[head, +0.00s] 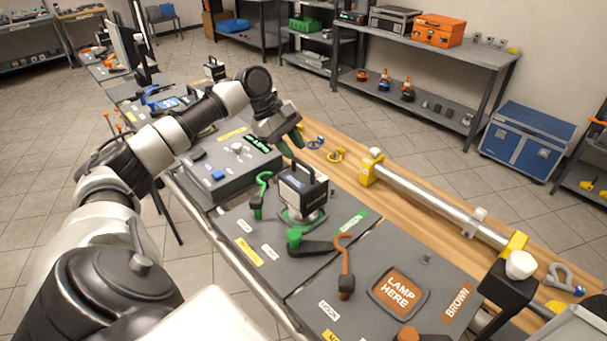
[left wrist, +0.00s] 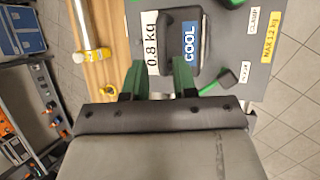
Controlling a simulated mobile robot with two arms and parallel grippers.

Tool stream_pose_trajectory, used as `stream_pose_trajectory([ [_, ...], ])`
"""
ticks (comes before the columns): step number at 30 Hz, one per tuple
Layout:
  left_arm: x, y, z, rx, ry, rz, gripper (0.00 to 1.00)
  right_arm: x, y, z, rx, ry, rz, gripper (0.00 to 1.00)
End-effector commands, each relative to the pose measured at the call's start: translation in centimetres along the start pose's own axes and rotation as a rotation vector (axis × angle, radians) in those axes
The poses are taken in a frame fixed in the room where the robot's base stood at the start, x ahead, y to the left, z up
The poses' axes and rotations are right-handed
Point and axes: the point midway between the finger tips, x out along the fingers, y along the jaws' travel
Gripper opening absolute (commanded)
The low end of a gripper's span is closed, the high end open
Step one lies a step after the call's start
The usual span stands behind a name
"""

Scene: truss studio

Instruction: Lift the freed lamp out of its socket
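The lamp (head: 300,190) is a dark box with a top handle and a pale lower part. It stands upright on the grey panel, by a green label. In the left wrist view the lamp (left wrist: 172,22) carries a blue "COOL" label. My left gripper (head: 291,142) is above and just behind the lamp in the head view. Its green fingers are apart with nothing between them in the left wrist view (left wrist: 159,76), apparently clear of the lamp. A green hook (head: 262,188) and a green-knobbed lever (head: 316,247) flank the lamp's base. My right gripper is not seen.
A long pale tube (head: 430,197) in yellow end holders runs along the wooden bench behind.

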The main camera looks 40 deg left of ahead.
Motion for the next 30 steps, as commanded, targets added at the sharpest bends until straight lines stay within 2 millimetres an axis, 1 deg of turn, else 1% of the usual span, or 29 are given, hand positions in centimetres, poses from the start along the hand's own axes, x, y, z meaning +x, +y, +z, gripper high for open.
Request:
stream_pose_trajectory([
  [2,0.6,-0.1,0.1,0.001,-0.001,-0.002,0.27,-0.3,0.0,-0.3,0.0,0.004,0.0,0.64],
  [7,3.0,-0.3,0.6,0.0,-0.002,-0.005,0.27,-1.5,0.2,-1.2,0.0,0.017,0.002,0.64],
  [9,4.1,-0.3,0.5,0.0,-0.002,-0.003,0.27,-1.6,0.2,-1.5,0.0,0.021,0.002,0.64],
  [12,5.0,-0.3,0.5,0.001,-0.001,-0.001,0.27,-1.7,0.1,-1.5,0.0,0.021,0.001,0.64],
  [20,5.4,-0.4,0.4,0.002,0.001,-0.001,0.27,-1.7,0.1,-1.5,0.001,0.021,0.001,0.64],
  [25,5.3,-0.4,0.4,0.001,0.001,-0.001,0.03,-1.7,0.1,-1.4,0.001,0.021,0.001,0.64],
  [26,5.3,-0.4,0.4,0.001,0.0,-0.001,0.0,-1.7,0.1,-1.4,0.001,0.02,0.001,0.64],
  [30,5.3,-0.4,0.4,0.001,0.0,-0.001,0.0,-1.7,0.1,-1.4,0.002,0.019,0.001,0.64],
])
